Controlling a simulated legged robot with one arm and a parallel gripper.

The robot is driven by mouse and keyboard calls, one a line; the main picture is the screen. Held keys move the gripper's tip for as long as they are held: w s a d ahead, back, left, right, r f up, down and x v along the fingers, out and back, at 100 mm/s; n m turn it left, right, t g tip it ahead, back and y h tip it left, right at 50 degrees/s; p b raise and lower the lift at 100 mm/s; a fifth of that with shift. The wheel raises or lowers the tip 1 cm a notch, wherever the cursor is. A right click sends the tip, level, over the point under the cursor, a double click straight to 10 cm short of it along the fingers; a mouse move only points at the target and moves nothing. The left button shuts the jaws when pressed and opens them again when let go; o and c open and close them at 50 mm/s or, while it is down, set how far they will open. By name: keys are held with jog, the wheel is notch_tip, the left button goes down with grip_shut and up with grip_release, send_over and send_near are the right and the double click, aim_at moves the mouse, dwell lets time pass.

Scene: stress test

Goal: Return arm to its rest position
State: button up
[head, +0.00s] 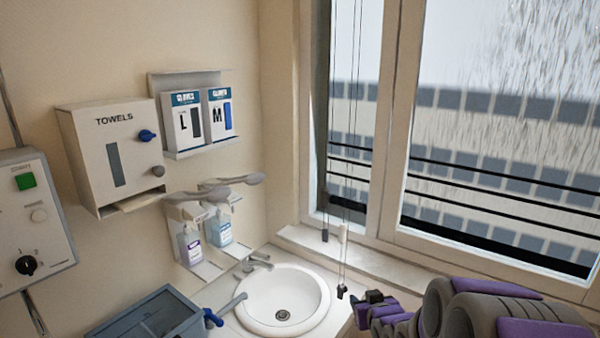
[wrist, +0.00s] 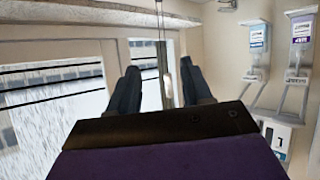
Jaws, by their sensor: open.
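My arm, purple and grey, comes in from the lower right of the head view. My gripper (head: 364,298) is at its left end, in front of the window sill and right of the sink. In the wrist view my gripper (wrist: 160,70) shows two dark fingers spread apart. No object is held between them. A hanging blind cord with a pale pull (wrist: 167,82) shows in the gap between the fingers. Its distance from them cannot be told. In the head view a dark cord pull (head: 342,292) hangs just left of the gripper.
A white round sink (head: 262,311) with a tap (head: 257,262) lies left of the gripper. A window (head: 480,150) and its sill (head: 380,266) stand behind. A towel dispenser (head: 115,180), glove boxes (head: 183,122), soap dispensers (head: 220,228) and a control box (head: 50,240) are on the left wall. A blue-grey bin (head: 110,325) stands lower left.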

jog(key=s+a+f+g+b, duration=0.1)
jog(key=s+g, duration=0.3)
jog(key=s, duration=1)
jog(key=s+a+f+m+g+b, duration=0.1)
jog(key=s+g+b, duration=0.2)
jog(key=s, duration=1.1)
jog(key=s+a+f+g+h+b, duration=0.1)
jog(key=s+g, duration=0.6)
jog(key=s, duration=0.7)
jog(key=shift+s+f+m+b, duration=0.25)
jog(key=shift+s+m+b, duration=0.15)
jog(key=shift+b, duration=0.15)
jog(key=shift+w, duration=0.15)
